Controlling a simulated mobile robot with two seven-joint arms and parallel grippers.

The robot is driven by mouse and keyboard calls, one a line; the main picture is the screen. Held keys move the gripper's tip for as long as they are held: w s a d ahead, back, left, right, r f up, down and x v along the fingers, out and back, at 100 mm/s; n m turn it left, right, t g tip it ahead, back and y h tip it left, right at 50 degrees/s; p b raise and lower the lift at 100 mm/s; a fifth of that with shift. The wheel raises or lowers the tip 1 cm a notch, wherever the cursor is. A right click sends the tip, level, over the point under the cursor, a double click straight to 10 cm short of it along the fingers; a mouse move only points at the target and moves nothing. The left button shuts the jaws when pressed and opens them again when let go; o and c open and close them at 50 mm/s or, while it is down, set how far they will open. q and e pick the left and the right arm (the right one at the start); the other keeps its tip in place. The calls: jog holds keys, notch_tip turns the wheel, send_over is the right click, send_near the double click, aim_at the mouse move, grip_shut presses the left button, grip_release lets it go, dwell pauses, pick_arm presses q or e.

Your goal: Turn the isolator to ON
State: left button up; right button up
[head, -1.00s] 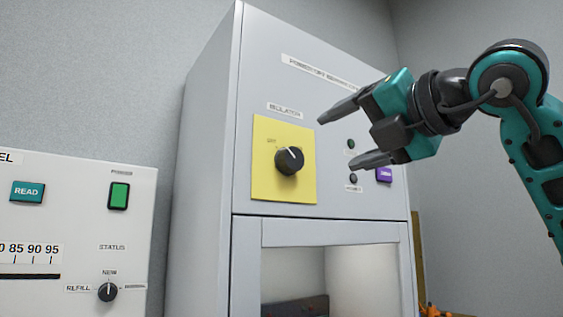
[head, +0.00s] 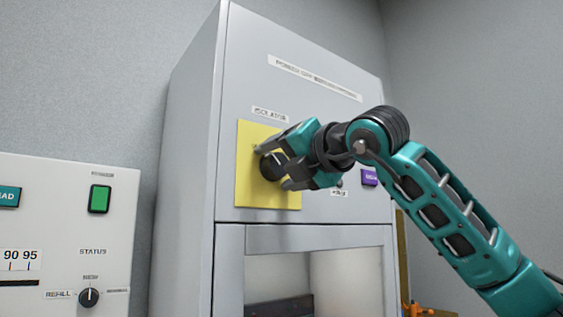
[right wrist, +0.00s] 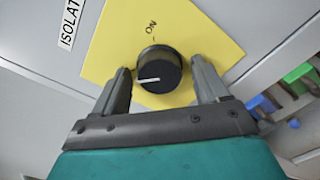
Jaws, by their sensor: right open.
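The isolator is a round black knob (head: 269,167) with a white pointer line, on a yellow plate (head: 248,190) on the grey cabinet's front. In the right wrist view the knob (right wrist: 158,72) shows close up, with an "ON" mark above it. Its white line does not point at that mark. My right gripper (head: 272,164) is at the plate, and in the right wrist view its two open fingers (right wrist: 158,85) stand one on each side of the knob. A gap shows on both sides there. My left gripper is not in view.
A purple button (head: 369,177) sits on the cabinet front right of my gripper. A white panel (head: 125,215) with a green switch (head: 100,198) and a smaller black knob (head: 88,297) stands at the left. The cabinet has an opening below.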

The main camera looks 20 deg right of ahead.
jog(key=c, duration=1.1)
jog(key=shift+o, duration=0.2)
jog(key=shift+f+m+b, duration=0.2)
jog(key=shift+m+b, duration=0.7)
jog(key=shift+b, duration=0.15)
jog(key=shift+m+b, duration=0.65)
jog(key=shift+m, duration=0.15)
jog(key=m+b, duration=0.2)
jog(key=m, duration=0.1)
jog(key=shift+r+m, duration=0.1)
jog(key=shift+m, duration=0.2)
jog(key=m+b, duration=0.1)
jog(key=m, duration=0.1)
jog(key=shift+m, duration=0.4)
jog(key=m+b, duration=0.2)
jog(key=m, duration=0.3)
jog(key=shift+r+m+b, duration=0.1)
jog(key=shift+m+b, duration=0.25)
jog(key=shift+m, duration=0.05)
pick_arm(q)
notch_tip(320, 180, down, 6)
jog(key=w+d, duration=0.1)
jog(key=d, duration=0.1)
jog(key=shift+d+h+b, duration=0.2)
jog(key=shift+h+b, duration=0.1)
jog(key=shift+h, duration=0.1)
pick_arm(e)
jog(key=shift+m, duration=1.2)
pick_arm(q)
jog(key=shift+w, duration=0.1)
